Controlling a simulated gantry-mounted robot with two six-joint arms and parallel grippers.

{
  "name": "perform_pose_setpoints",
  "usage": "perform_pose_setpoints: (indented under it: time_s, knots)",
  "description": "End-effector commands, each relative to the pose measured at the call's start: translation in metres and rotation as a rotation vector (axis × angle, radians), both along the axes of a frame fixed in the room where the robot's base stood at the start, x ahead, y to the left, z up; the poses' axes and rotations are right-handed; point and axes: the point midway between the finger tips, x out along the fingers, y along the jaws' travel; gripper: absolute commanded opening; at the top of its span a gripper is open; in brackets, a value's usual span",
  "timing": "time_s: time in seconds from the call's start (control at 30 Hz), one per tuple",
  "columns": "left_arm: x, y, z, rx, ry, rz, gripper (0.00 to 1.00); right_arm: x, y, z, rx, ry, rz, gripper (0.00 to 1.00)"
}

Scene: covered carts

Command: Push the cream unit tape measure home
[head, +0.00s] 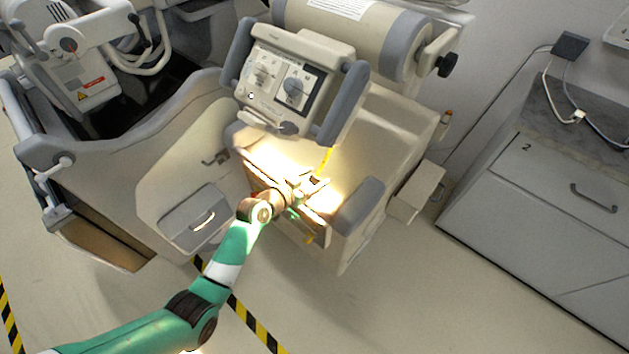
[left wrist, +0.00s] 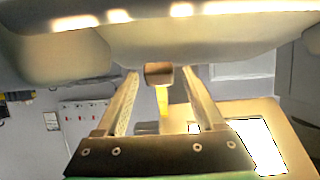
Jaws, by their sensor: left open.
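The cream unit (head: 375,140) stands in the middle of the head view, with a screen panel on top and a lit recess in its front. A yellow tape strip (head: 326,158) shows at the recess in the head view. My left gripper (head: 303,190) reaches into the recess and partly hides what is there. In the left wrist view, a small brown-and-cream end piece (left wrist: 158,73) with a yellow strip (left wrist: 163,101) below it sits between my open fingers, under the unit's curved edge. I cannot tell whether the fingers touch it. My right gripper is out of view.
A grey control panel (head: 288,82) overhangs the recess. A grey pad (head: 358,206) flanks it on the right. A cabinet (head: 545,200) stands at the right. The floor between unit and cabinet is clear, and striped tape (head: 250,325) crosses the front floor.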

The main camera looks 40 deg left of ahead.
Motion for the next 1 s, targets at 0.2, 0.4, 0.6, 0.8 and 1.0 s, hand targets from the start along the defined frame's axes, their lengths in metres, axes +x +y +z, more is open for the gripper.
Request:
perform_pose_setpoints:
  time_s: [0.2,0.4,0.6,0.8,1.0]
  knots:
    - [0.0024,0.0000,-0.0005,0.000,0.000,0.000,0.70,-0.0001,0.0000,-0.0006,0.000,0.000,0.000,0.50]
    - [0.0022,0.0000,-0.0004,0.001,0.000,0.000,0.45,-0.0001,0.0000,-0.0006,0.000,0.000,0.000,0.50]
    - [0.0022,0.0000,-0.0004,0.001,0.000,0.000,0.09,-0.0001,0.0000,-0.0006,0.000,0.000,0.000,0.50]
    - [0.0021,0.0001,-0.0003,0.001,0.000,0.000,0.00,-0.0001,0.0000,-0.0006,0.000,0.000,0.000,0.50]
    - [0.0021,0.0001,-0.0003,0.001,0.000,0.000,0.00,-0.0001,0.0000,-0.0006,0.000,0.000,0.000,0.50]
